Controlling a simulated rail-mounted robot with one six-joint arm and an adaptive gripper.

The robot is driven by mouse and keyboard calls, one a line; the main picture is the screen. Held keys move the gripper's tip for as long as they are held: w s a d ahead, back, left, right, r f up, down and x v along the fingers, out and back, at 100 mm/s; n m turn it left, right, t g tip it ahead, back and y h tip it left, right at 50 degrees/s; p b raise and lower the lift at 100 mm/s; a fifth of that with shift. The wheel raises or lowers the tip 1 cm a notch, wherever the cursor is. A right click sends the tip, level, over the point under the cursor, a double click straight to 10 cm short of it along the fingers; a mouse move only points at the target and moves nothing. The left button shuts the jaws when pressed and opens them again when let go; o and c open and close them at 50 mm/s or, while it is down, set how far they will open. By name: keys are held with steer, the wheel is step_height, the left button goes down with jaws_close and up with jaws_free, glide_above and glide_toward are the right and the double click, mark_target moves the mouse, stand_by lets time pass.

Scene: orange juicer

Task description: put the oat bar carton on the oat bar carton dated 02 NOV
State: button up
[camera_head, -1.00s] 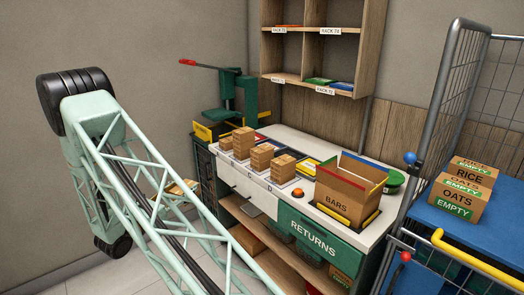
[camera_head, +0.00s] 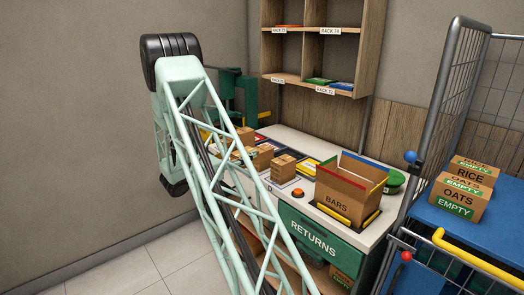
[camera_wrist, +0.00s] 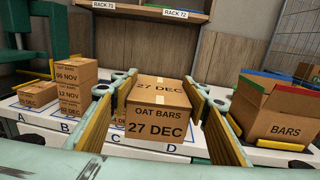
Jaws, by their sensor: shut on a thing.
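My gripper (camera_wrist: 160,92) is shut on an oat bar carton (camera_wrist: 157,122) marked 27 DEC, with one finger on each side. The held carton is upright in the middle of the wrist view, in front of the counter. Behind it to the left, a carton stack (camera_wrist: 72,88) by label B shows 06 NOV and 12 NOV. A low carton (camera_wrist: 38,95) stands by label A. More cartons behind the held one are mostly hidden. I cannot read 02 NOV on any carton. In the head view, a carton stack (camera_head: 283,168) stands clear of my arm, which hides my gripper there.
An open BARS box (camera_head: 345,190) stands right of the stacks, with a red button (camera_head: 298,193) before it. A green press (camera_wrist: 35,35) stands at the left. Rack shelves (camera_head: 320,45) hang behind. A cage trolley (camera_head: 450,150) stands at the right.

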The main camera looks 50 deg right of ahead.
steer(key=s+d+r+m+g, duration=0.1)
steer(key=s+d+r, duration=0.1)
steer(key=s+d, duration=0.2)
steer(key=shift+s+d+r+g, duration=0.25)
steer(key=shift+s+d+g, duration=0.1)
steer(key=shift+d, duration=0.8)
steer(key=b, duration=0.2)
glide_above(266, 150)
steer(key=a, duration=0.1)
steer(key=shift+s+f, duration=0.25)
steer(key=shift+f, duration=0.45)
steer(key=shift+w+d, duration=0.2)
steer(key=shift+d, duration=0.2)
steer(key=shift+f, duration=1.8)
steer(key=shift+f, duration=0.15)
steer(key=o, duration=1)
steer(key=shift+c, duration=0.2)
